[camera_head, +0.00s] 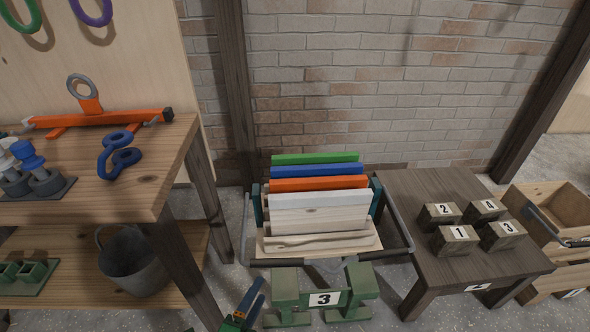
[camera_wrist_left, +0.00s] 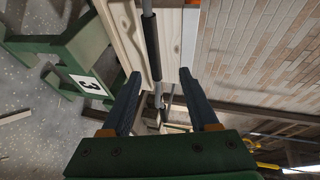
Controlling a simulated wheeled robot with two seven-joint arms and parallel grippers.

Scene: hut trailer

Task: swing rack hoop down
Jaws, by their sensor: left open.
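The rack (camera_head: 319,200) holds upright green, blue, orange and pale boards. Its grey metal hoop (camera_head: 397,222) has side arms reaching forward from both sides of the rack, and its cross bar with dark sleeves runs low across the front. My left gripper (camera_head: 256,288) is below the bar's left part, beside the green stand marked 3. In the left wrist view the left gripper (camera_wrist_left: 160,73) is open and empty. The hoop bar (camera_wrist_left: 152,45) shows between its fingertips in the picture; I cannot tell its depth. My right gripper is not in view.
The green stand (camera_head: 287,292) is close in front of the rack. A wooden workbench (camera_head: 150,180) with a bucket (camera_head: 133,262) below stands left. A dark low table (camera_head: 430,187) with numbered blocks stands right, beside wooden crates (camera_head: 550,200). A brick wall is behind.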

